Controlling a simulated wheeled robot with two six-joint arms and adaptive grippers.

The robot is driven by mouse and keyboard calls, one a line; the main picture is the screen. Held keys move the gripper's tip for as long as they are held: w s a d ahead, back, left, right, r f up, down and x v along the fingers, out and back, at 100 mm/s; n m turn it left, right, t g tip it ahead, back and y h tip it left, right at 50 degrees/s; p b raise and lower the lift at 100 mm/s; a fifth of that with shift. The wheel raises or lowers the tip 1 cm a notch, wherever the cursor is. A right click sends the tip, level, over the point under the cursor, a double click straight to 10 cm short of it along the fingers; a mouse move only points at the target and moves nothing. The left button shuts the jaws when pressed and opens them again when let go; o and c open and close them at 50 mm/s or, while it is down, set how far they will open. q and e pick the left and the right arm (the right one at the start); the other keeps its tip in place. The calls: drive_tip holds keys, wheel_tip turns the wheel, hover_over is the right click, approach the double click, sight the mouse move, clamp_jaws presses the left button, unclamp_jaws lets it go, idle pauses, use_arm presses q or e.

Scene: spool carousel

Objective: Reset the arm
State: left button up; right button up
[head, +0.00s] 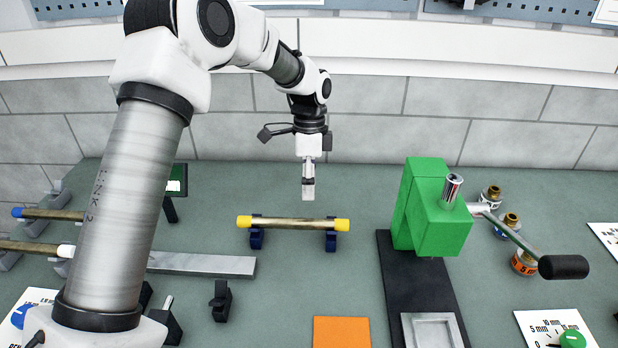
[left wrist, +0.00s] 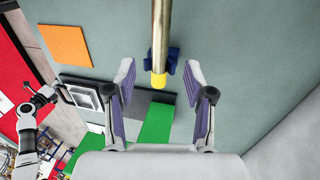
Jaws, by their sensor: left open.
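My left gripper (head: 308,190) hangs fingers down over the back of the green bench, just behind a brass rod (head: 290,223) with yellow ends. The rod lies level on two dark blue stands (head: 256,238).
A green block press (head: 430,215) with a black-handled lever (head: 563,267) stands on a black base to the right. Several brass-topped spools are beside it. An orange square (head: 341,332) lies in front. A tiled wall (head: 430,110) closes the back.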

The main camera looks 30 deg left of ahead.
use_arm(q)
drive_tip(key=shift+v, duration=1.65)
